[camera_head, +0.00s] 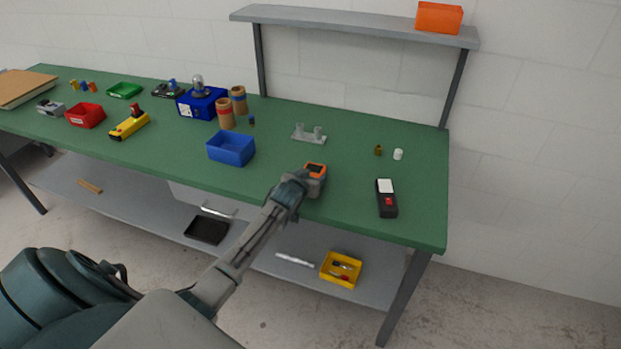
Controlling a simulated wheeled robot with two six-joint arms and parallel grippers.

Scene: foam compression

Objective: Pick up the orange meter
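The orange meter (317,168), with a dark screen on its top face, is near the front edge of the green workbench, right of the blue bin. My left arm reaches in from the lower left. Its gripper (304,179) is right at the meter's left and near side and hides part of it. I cannot tell whether the fingers are closed on the meter or only beside it, nor whether the meter touches the bench. My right gripper is not in view.
A blue bin (231,148) stands left of the meter. A black device (386,197) lies to the right. The green bench (347,213) is clear between meter and black device. A raised shelf (350,24) spans the back.

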